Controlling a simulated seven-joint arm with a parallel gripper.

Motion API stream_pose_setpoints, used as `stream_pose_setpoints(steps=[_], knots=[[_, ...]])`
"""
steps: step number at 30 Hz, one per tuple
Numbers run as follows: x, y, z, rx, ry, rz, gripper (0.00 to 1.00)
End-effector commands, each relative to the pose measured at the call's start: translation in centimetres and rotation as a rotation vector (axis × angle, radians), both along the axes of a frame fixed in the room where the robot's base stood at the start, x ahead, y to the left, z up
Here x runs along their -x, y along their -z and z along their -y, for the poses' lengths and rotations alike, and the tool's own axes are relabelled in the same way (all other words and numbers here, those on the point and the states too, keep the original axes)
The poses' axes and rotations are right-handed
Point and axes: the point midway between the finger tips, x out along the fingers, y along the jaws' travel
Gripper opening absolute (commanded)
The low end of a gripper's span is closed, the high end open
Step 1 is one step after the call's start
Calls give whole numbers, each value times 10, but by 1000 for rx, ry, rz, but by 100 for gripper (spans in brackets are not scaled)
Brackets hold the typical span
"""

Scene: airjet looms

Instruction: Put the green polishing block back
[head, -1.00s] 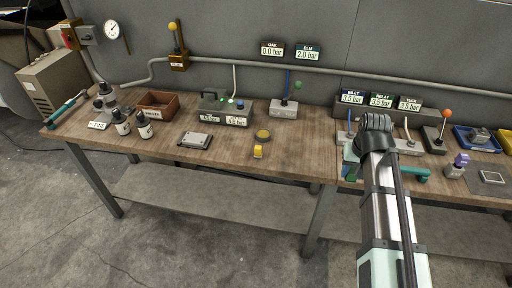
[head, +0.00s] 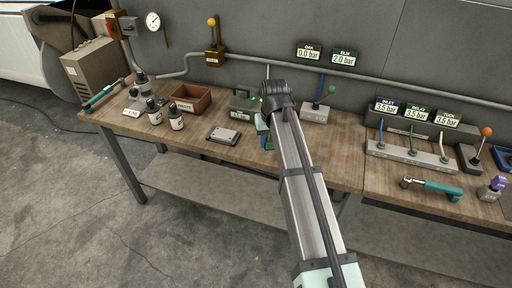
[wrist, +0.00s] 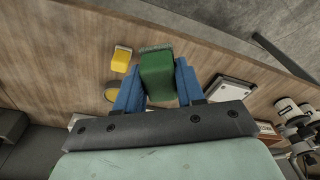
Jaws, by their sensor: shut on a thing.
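The green polishing block (wrist: 157,74) is held between the two blue fingers of my gripper (wrist: 158,88) in the wrist view. In the head view my gripper (head: 265,138) is over the left workbench, right of the grey flat device, and my arm hides most of it. In the wrist view a yellow block (wrist: 121,58) lies on the wood to the left of the green block. A round yellowish disc (wrist: 110,92) is beside it, partly covered by the left finger. Both are hidden in the head view.
The flat grey device (head: 224,136) lies left of my gripper. A brown open box (head: 191,100), two dark bottles (head: 176,119) and a control box (head: 243,104) stand on the bench. A lever box (head: 315,113) is to the right. The front left wood is clear.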

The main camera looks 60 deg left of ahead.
Motion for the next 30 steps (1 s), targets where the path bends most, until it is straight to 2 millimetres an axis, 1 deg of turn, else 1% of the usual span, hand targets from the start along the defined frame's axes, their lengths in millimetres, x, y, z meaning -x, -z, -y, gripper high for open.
stream_pose_setpoints(steps=[1, 3, 4, 9, 12, 14, 16, 19, 22, 26, 30], knots=[[9, -3, -20, 0, -24, 0, 10], [15, -6, -41, 0, -52, -1, 10], [14, -7, -50, 0, -62, 0, 10], [2, -14, -87, 2, -111, -1, 10], [-1, -16, -102, 3, -151, -1, 10], [-2, -17, -105, 4, -187, 0, 10], [0, -16, -101, 6, -227, 3, 10], [0, -15, -101, 6, -262, 7, 10], [0, -9, -100, 8, -275, 8, 10], [0, 8, -100, 8, -277, 8, 10], [0, 31, -100, 8, -276, 8, 10]])
